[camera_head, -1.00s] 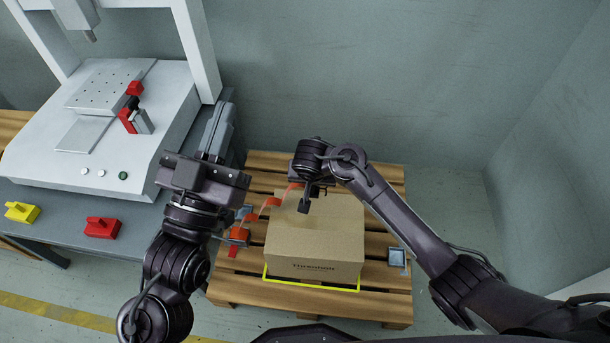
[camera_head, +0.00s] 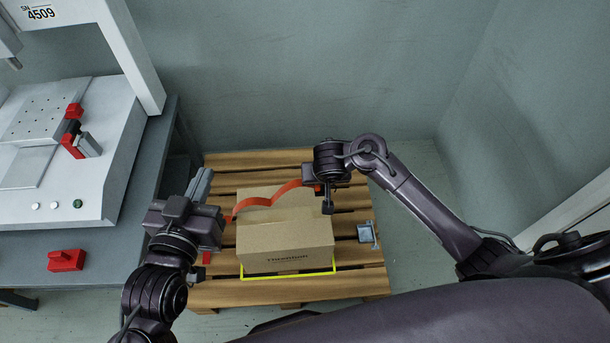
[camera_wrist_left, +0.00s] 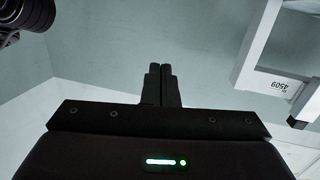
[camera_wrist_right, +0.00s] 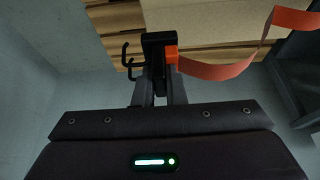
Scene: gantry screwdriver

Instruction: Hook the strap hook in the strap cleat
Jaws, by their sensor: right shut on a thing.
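The strap hook (camera_wrist_right: 132,60) is a black double-pronged hook on a black block with an orange end; my right gripper (camera_wrist_right: 158,88) is shut on it. In the head view, my right gripper (camera_head: 327,192) is over the right back part of the cardboard box (camera_head: 285,258). The orange strap (camera_head: 265,200) runs from the hook leftward across the box top. The strap cleat, seemingly the grey-blue metal bracket (camera_head: 367,233), sits on the pallet right of the box, apart from the hook. My left gripper (camera_head: 203,183) is left of the box; its fingers (camera_wrist_left: 162,85) are together and empty.
The wooden pallet (camera_head: 340,283) carries the box, with a yellow-green bar (camera_head: 290,275) along its front. A gantry machine (camera_head: 100,175) stands on a table at left, with a red block (camera_head: 66,260) in front. Grey walls close the back and right. Floor right of the pallet is clear.

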